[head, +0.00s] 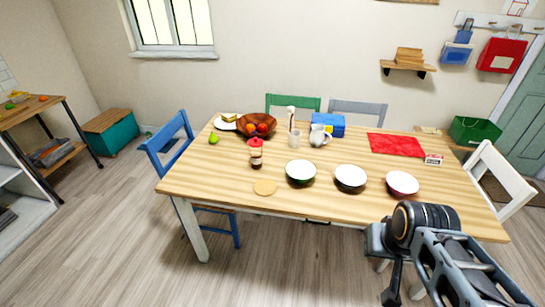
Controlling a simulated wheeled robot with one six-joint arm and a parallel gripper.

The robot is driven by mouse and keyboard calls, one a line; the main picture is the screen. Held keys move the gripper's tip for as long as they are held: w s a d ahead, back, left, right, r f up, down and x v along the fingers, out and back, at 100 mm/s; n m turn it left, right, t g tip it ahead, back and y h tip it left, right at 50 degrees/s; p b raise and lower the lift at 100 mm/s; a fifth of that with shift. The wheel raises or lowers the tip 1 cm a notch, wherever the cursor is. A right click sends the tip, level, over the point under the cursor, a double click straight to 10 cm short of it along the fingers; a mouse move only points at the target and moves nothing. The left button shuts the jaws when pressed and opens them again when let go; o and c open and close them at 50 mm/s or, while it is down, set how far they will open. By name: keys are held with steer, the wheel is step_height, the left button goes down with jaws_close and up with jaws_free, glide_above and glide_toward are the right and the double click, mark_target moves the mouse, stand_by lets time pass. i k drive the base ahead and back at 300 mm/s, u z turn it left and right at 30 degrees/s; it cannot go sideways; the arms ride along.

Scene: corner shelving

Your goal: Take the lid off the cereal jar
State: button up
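A small jar (256,155) with a red lid (255,142) stands upright on the wooden table (225,178), left of the middle. Its body looks dark with a pale band; I cannot read any label, so I cannot be sure it is the cereal jar. The lid appears to sit on top of it. My arm comes in at the lower right, and my gripper (392,285) seems to point down near the table's front edge, well right of the jar and apart from it. Its fingers are too unclear to show whether they are open.
A round wooden disc (265,188) lies in front of the jar. Bowls (300,173) (350,180) (402,185) stand to its right. A glass (294,140), fruit bowl (257,125) and white jug (318,136) stand behind. Chairs (168,145) surround the table.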

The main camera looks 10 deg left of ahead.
mark_target(255, 142)
steer(key=k, duration=0.5)
steer(key=u, duration=0.6)
steer(key=i, duration=0.65)
steer(key=u, duration=0.5)
steer(key=i, duration=1.15)
steer(key=z, duration=0.1)
